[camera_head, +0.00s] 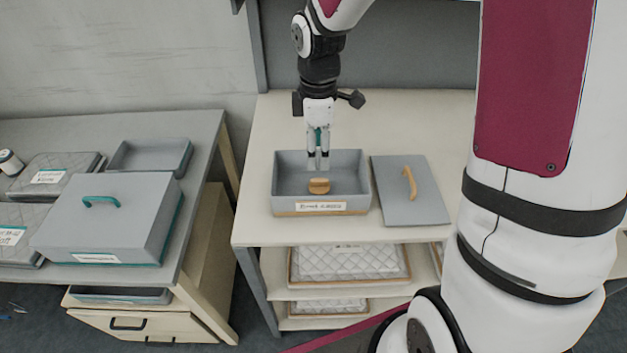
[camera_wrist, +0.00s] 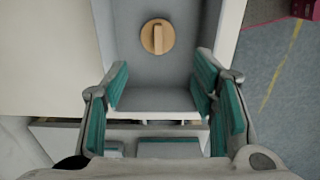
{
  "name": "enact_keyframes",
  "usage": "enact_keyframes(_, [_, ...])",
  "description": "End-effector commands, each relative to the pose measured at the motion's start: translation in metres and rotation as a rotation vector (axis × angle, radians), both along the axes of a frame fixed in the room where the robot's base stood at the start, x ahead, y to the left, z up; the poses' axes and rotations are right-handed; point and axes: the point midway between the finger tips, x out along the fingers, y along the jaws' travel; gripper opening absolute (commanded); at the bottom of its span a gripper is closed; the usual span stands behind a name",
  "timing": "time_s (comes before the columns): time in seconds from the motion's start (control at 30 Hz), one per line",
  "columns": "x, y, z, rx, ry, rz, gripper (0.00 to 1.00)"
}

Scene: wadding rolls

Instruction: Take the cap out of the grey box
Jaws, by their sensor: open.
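The grey open box (camera_head: 283,193) stands on the pale table, with a label on its front. The cap (camera_head: 319,186) is a small, round, light-wood piece with a raised bar across it, inside the box. In the wrist view the cap (camera_wrist: 157,37) lies on the box floor, apart from my fingers and toward the top of the picture. My gripper (camera_head: 318,165) points down over the box, its tips just behind and above the cap in the head view. In the wrist view my gripper (camera_wrist: 162,75) has its teal-padded fingers spread with nothing between them.
A grey lid (camera_head: 410,205) with a wooden handle lies right of the box. Quilted pads (camera_head: 350,263) sit on the shelves below. A larger closed grey box (camera_head: 105,225) and an open tray (camera_head: 150,157) stand on the left table. Table left of the box is clear.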

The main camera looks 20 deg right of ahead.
Motion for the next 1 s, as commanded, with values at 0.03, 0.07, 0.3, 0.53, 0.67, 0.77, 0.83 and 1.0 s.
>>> enact_keyframes(0.03, [-0.001,0.0,-0.012,0.0,0.006,0.001,0.53])
enact_keyframes(0.07, [-0.001,0.0,-0.017,0.0,0.005,0.001,0.53])
enact_keyframes(0.3, [-0.001,0.0,-0.051,0.0,0.002,-0.001,0.53])
enact_keyframes(0.53, [-0.001,-0.002,-0.066,0.0,0.003,-0.003,0.53])
enact_keyframes(0.67, [-0.001,-0.005,-0.084,-0.001,0.004,-0.002,0.53])
enact_keyframes(0.77, [0.0,-0.006,-0.098,-0.001,0.003,-0.001,0.53])
enact_keyframes(0.83, [0.0,-0.005,-0.104,0.0,0.002,0.0,0.53])
enact_keyframes(1.0, [0.001,-0.006,-0.108,-0.001,-0.001,-0.002,0.53])
